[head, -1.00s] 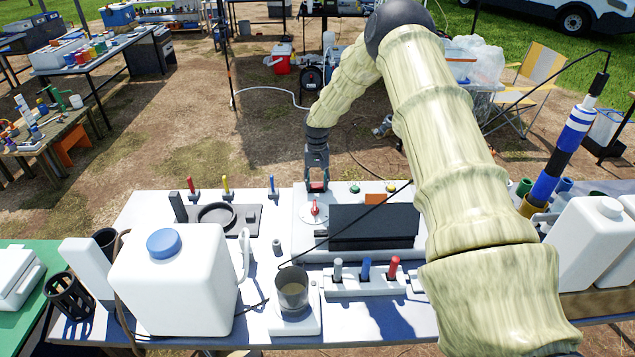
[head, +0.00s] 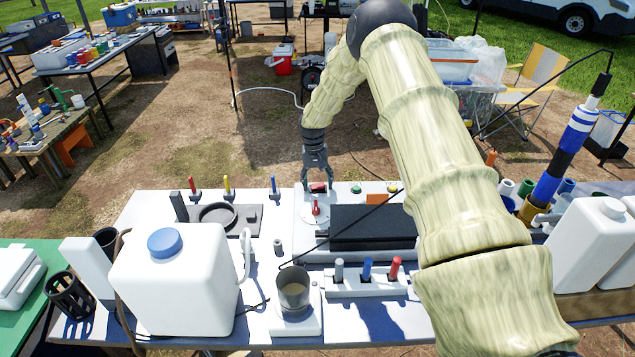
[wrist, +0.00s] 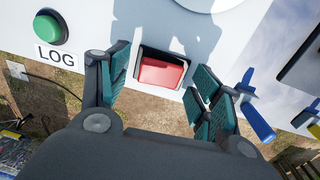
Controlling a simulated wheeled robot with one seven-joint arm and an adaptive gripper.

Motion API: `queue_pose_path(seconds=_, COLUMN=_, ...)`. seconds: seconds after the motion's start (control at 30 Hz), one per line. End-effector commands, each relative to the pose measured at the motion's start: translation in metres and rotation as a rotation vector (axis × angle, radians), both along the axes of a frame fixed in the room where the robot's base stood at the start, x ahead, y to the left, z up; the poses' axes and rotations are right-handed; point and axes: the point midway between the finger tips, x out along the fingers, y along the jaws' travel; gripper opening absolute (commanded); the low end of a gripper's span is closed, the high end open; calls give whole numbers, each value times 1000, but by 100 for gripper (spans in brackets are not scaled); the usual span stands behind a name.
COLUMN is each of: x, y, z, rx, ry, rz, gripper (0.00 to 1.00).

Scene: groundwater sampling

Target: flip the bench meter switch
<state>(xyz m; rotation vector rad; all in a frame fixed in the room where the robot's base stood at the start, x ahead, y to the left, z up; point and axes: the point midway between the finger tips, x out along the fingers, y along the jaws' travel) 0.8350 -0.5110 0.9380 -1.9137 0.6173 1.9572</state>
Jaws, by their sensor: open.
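The bench meter switch (head: 318,188) is a red rocker in a dark frame at the back edge of the white meter panel (head: 345,250). In the wrist view the switch (wrist: 161,73) lies between my fingers. Its tilt is hard to read. My gripper (head: 317,184) is open and empty above the switch, pointing down. In the wrist view my gripper (wrist: 158,82) has its teal-padded fingers spread on either side of the switch, apart from it.
A green button (wrist: 48,27) labelled LOG sits beside the switch. A red-pointer dial (head: 316,208) and a dark lid (head: 372,227) are in front. Blue-handled (head: 273,184) and other upright tools stand left. A white jug (head: 175,280) and a beaker (head: 293,290) stand nearer.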

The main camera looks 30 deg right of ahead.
Motion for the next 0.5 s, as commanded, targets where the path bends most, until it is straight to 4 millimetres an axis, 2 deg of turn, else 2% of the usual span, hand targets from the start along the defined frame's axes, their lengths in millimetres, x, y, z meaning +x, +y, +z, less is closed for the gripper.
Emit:
queue_pose_path(seconds=0.17, x=1, y=0, z=3, rx=0, ry=-1, rz=0, gripper=64)
queue_pose_path(seconds=0.27, x=1, y=1, z=11, rx=0, ry=-2, rz=1, gripper=64)
queue_pose_path(seconds=0.5, x=3, y=3, z=51, rx=-1, ry=-3, rz=0, gripper=64)
